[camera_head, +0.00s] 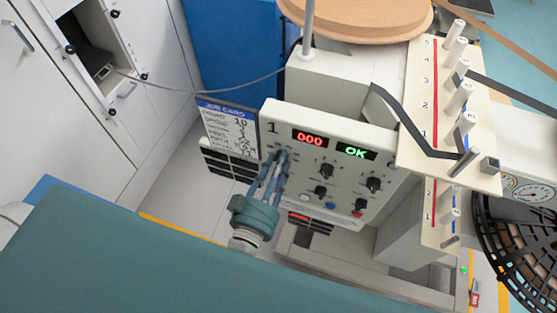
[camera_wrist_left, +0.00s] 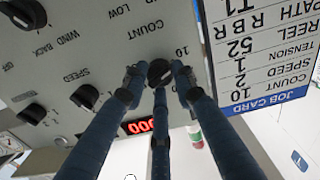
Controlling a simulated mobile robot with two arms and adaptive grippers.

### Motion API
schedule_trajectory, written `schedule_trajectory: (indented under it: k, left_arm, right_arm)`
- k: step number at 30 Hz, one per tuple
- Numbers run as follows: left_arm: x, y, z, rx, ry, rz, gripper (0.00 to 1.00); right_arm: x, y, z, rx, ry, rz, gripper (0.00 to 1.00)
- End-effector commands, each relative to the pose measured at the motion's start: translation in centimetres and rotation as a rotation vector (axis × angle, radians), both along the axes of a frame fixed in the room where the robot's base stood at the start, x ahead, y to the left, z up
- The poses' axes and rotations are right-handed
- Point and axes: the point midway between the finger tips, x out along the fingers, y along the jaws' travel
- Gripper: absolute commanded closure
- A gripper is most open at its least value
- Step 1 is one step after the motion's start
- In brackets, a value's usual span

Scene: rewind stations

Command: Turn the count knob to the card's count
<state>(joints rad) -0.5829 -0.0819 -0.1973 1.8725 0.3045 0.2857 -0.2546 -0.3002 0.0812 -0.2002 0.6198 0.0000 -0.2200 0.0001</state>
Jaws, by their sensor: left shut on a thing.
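My left gripper (camera_head: 279,165) reaches up to the panel's left side. In the left wrist view its three blue fingers (camera_wrist_left: 160,85) are shut around the knob. A "10" is printed beside the knob; its pointer direction is hard to tell. The job card (camera_head: 228,125) hangs left of the panel; it also shows upside down in the wrist view (camera_wrist_left: 262,60), with 10 readable at its count line. My right gripper is not in view.
Other black knobs (camera_head: 373,185) sit close to the right. A peg board (camera_head: 440,110) with a dark band stands right of the panel. A black fan-like grille (camera_head: 520,215) is at far right.

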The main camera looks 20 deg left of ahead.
Motion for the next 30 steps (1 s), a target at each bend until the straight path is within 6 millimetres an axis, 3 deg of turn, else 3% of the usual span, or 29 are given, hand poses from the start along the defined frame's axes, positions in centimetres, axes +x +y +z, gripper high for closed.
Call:
schedule_trajectory:
  k: [9, 10, 12, 23, 30]
  left_arm:
    - [0.2, 0.2, 0.5, -0.028, -0.012, 0.006, 1.00]
    - [0.2, 0.2, 0.5, -0.028, -0.012, 0.006, 0.70]
    - [0.2, 0.2, 0.5, -0.027, -0.013, 0.006, 0.56]
    - [-0.3, 0.1, 0.2, -0.025, -0.005, 0.003, 0.55]
    - [-4.3, 0.3, 0.0, -0.024, -0.001, 0.002, 0.55]
  right_arm:
    - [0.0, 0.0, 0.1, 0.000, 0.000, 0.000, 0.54]
    - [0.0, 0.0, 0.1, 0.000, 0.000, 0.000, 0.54]
    - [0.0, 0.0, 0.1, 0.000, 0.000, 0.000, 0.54]
    - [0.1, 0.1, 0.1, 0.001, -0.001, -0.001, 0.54]
    - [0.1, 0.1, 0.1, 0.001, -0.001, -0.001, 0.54]
